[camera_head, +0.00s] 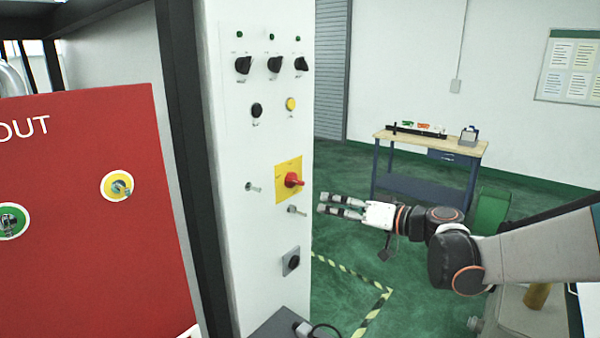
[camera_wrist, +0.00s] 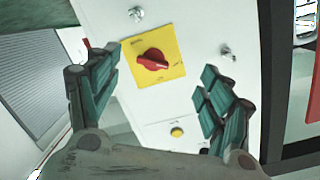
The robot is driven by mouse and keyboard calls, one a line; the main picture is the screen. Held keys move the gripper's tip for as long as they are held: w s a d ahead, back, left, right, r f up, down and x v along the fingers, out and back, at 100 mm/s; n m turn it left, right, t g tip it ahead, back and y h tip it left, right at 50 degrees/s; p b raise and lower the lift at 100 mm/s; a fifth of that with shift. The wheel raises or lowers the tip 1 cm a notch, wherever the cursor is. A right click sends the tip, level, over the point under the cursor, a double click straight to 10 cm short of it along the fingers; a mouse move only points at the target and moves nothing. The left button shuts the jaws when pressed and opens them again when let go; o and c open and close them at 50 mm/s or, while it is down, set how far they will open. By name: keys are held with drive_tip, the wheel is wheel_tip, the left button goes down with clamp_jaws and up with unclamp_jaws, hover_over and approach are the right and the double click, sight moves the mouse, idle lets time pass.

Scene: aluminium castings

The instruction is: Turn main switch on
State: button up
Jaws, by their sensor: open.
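The main switch is a red rotary knob (camera_head: 292,180) on a yellow square plate (camera_head: 281,193), set on a white control panel (camera_head: 235,150). In the wrist view the red knob (camera_wrist: 152,60) on its yellow plate (camera_wrist: 170,78) lies between and beyond the two fingers. The knob's bar looks nearly level across that view. My gripper (camera_head: 322,203) is open and empty, to the right of the panel in the head view. In the wrist view my gripper's fingers (camera_wrist: 162,92) stand wide apart and look clear of the knob.
Key switches (camera_head: 252,187) flank the yellow plate. Black selector knobs (camera_head: 274,64) and a yellow button (camera_head: 291,103) are above it. A red lockout board (camera_head: 75,220) stands at the left. A workbench (camera_head: 430,144) stands behind on open green floor.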

sight(299, 182)
drive_tip(key=shift+t+y, duration=0.4)
drive_tip(key=shift+y, duration=0.2)
drive_tip(key=x, duration=0.5)
drive_tip(key=w+d+r+x, duration=0.1)
drive_tip(key=x, duration=0.3)
drive_tip(key=w+x, duration=0.1)
drive_tip(key=x, duration=0.4)
drive_tip(key=shift+w+r, duration=0.3)
drive_tip(key=shift+d, duration=0.1)
drive_tip(key=c, duration=1.1)
